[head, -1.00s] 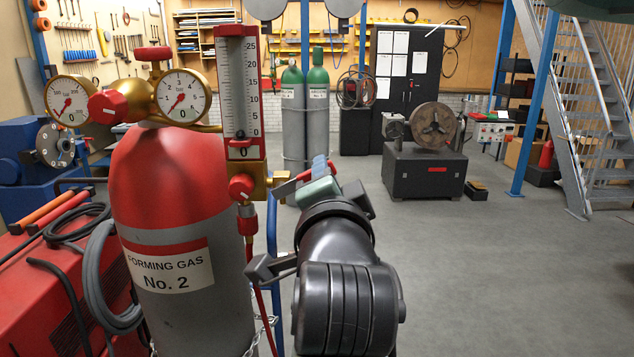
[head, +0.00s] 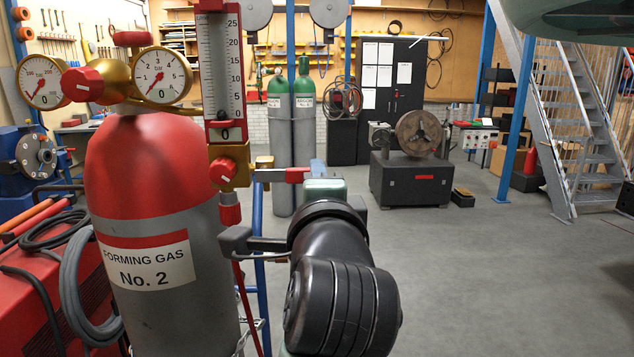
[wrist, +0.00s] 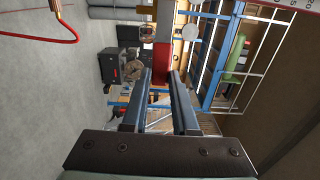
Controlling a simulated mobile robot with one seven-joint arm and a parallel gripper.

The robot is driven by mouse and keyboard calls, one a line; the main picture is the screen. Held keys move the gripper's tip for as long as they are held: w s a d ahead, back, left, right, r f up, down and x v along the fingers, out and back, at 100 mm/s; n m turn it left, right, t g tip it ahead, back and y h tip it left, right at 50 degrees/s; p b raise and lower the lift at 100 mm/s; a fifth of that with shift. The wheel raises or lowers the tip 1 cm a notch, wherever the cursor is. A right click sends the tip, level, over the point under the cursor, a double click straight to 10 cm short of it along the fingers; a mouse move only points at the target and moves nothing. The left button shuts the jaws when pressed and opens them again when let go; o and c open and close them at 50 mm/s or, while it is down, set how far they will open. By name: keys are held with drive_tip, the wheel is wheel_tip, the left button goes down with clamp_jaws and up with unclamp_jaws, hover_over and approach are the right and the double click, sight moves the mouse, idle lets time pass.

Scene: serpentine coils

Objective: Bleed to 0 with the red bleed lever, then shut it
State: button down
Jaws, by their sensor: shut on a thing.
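The red bleed lever (head: 297,174) sticks out to the right of a brass valve (head: 264,168) below the flow tube and looks about level in the head view. In the wrist view the lever (wrist: 161,62) lies between the fingertips of my gripper (wrist: 161,78), which is shut on it. The black wrist hides most of the fingers in the head view. The right dial gauge (head: 162,76) has its needle at the lower left, near the low end. The left gauge (head: 39,80) needle also points to the lower left. The flow tube (head: 218,70) reads low, near 0.
The red and grey forming gas cylinder (head: 150,200) stands close left of my wrist. A red knob (head: 222,171) and red hose (head: 245,310) are beside the valve. A machine on a dark base (head: 411,180) stands farther back. The floor to the right is open.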

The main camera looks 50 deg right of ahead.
drive_tip(key=shift+f, duration=0.1)
drive_tip(key=c, duration=0.7)
unclamp_jaws()
drive_tip(key=shift+b+v, duration=5.05)
drive_tip(key=shift+v, duration=1.4)
drive_tip(key=shift+s, duration=0.1)
